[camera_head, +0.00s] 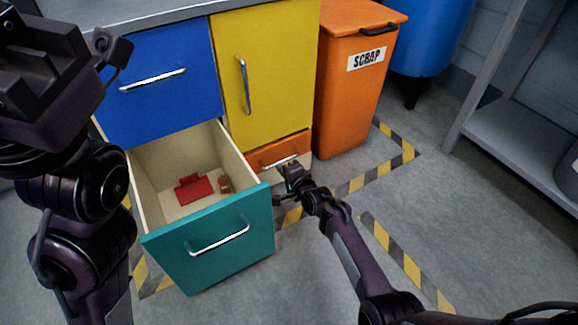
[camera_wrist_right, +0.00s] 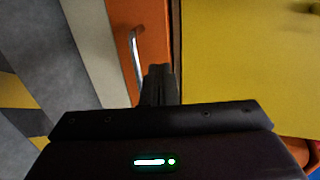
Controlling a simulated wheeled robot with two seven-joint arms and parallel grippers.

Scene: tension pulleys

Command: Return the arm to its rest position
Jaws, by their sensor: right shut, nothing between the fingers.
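My right arm reaches in from the lower right in the head view. Its gripper (camera_head: 284,170) is just in front of the small orange drawer (camera_head: 262,157) and its metal handle (camera_head: 279,163). In the right wrist view the dark fingers (camera_wrist_right: 158,72) are together and empty, beside the handle (camera_wrist_right: 135,55). I cannot tell whether they touch it. My left arm stands folded at the left edge of the head view. Dark parts of its wrist end show at the top left, but its fingertips cannot be made out.
A teal drawer (camera_head: 175,262) is pulled far out, with a red item (camera_head: 194,189) inside. Closed blue (camera_head: 160,75) and yellow (camera_head: 265,60) fronts stand behind. An orange scrap bin (camera_head: 345,110) is at the right of the cabinet. Striped floor (camera_head: 410,265) lies open at right.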

